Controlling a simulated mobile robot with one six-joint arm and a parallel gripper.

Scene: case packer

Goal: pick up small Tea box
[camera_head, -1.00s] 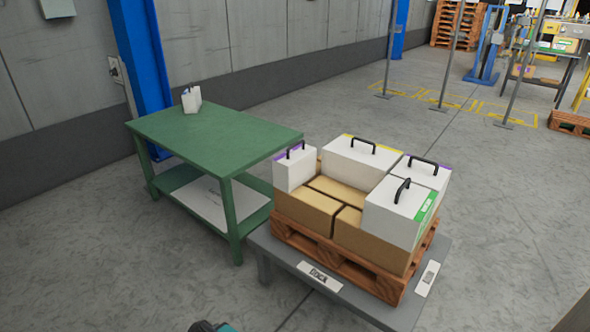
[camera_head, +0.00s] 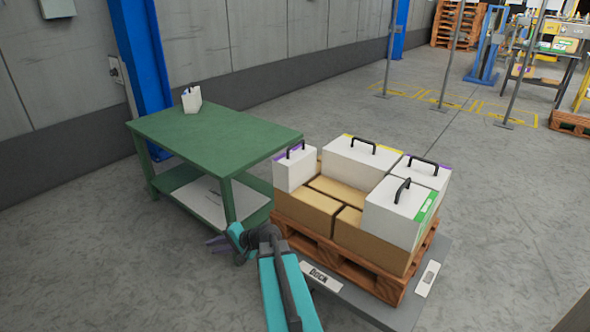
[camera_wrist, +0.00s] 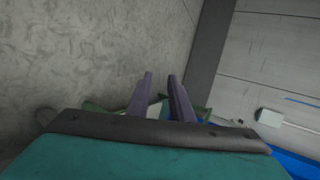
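Several white boxes with black handles sit on top of brown cartons on a pallet. A small white box with a purple edge (camera_head: 296,171) is at the left. A larger box with a purple edge (camera_head: 425,173) is at the right. A box with a green label (camera_head: 393,214) is at the front right, and one with a yellow edge (camera_head: 357,163) is at the back. No label reads clearly as Tea. My gripper (camera_head: 213,244) is low in front of the green table, away from the boxes. In the wrist view its two fingers (camera_wrist: 160,85) are apart with nothing between them.
The wooden pallet (camera_head: 338,262) stands on a grey dock platform (camera_head: 395,318). The green table (camera_head: 205,131) with a lower shelf is left of it and holds a small white object (camera_head: 191,100). A blue column (camera_head: 140,55) stands behind the table. Much of the tabletop is clear.

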